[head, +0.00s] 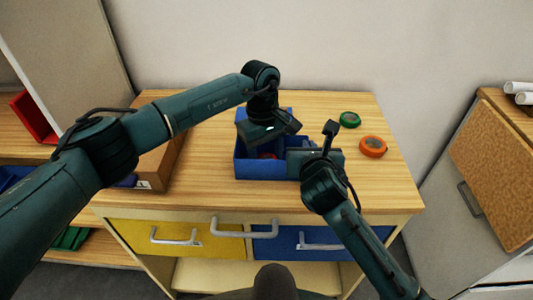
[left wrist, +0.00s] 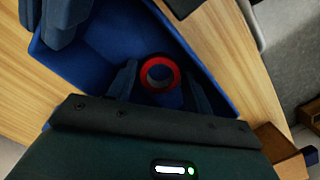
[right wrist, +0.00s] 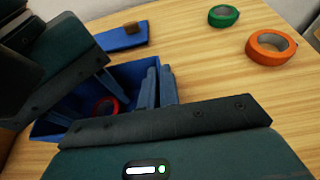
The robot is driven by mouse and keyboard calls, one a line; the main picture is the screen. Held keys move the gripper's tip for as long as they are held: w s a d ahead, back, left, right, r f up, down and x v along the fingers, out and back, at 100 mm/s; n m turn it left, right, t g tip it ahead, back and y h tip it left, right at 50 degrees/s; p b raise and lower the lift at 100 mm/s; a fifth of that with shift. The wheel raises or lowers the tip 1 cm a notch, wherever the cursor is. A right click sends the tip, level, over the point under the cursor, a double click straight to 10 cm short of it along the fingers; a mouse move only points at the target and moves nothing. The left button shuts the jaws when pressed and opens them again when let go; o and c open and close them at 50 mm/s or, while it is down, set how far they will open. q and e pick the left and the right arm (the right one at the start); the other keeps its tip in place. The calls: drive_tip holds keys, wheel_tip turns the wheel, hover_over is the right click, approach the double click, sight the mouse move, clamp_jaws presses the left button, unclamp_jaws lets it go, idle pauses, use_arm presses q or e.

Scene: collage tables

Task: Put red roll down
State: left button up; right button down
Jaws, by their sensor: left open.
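The red roll (left wrist: 146,75) lies flat inside the blue bin (head: 262,170), on its floor. A bit of the roll also shows in the head view (head: 267,156) and in the right wrist view (right wrist: 103,106). My left gripper (head: 270,135) is over the bin, its fingers open and spread to either side of the roll, apart from it as far as I can see. My right gripper (right wrist: 160,85) is at the bin's right side, its fingers close together; I cannot tell whether the bin wall is between them.
A green roll (head: 349,119) and an orange roll (head: 372,147) lie on the wooden tabletop (head: 390,190) right of the bin. A flat blue piece with a brown block (right wrist: 133,28) is behind the bin. A cardboard box (head: 160,165) stands left. The right tabletop has free room.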

sight(263, 155)
use_arm(q)
wheel_tip(263, 155, up, 13)
drive_tip(key=w, duration=0.1)
drive_tip(key=shift+a, duration=0.4)
drive_tip(key=shift+w, duration=0.1)
use_arm(e)
drive_tip(key=c, duration=2.1)
unclamp_jaws()
drive_tip(key=o, duration=0.5)
drive_tip(key=shift+o, duration=0.2)
